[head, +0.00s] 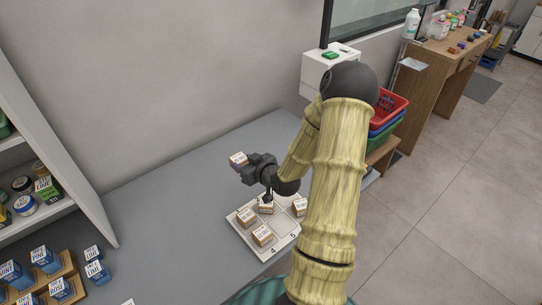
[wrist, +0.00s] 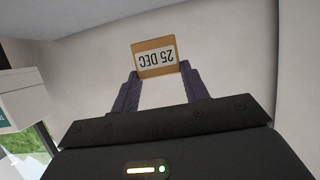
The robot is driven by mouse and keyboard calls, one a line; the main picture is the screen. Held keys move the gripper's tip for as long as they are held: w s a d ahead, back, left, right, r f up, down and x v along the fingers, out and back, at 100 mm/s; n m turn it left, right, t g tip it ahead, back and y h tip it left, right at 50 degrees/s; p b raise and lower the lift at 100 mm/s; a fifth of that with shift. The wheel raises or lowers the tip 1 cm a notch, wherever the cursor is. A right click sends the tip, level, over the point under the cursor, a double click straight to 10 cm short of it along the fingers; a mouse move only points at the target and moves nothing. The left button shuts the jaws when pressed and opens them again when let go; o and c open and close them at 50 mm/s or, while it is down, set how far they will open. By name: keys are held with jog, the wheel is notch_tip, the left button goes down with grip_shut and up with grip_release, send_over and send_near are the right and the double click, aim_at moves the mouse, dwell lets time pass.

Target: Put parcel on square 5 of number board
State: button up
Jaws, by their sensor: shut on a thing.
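The parcel (head: 238,159) is a small brown box with a white label. In the wrist view the parcel (wrist: 155,57) shows a label reading "25 DEC", upside down. My gripper (head: 247,167) is shut on it and holds it up, above and left of the number board (head: 284,227). The fingers also show in the wrist view (wrist: 159,74), one on each side of the parcel. The board is pale and lies on the grey counter. Several similar parcels stand on it. The square behind the number 5 looks bare. My arm hides part of the board.
A white shelf (head: 96,205) with jars stands at the left, with several blue boxes (head: 58,288) in front. Stacked red, blue and green baskets (head: 388,110) stand behind my arm at the right. The grey counter (head: 165,215) left of the board is clear.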

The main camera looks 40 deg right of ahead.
jog(key=a+r+m+h+p, duration=0.1)
jog(key=a+p, duration=1)
jog(key=a, duration=0.5)
jog(key=shift+a+r+p, duration=0.15)
jog(key=shift+a+p, duration=0.2)
jog(key=shift+d, duration=0.15)
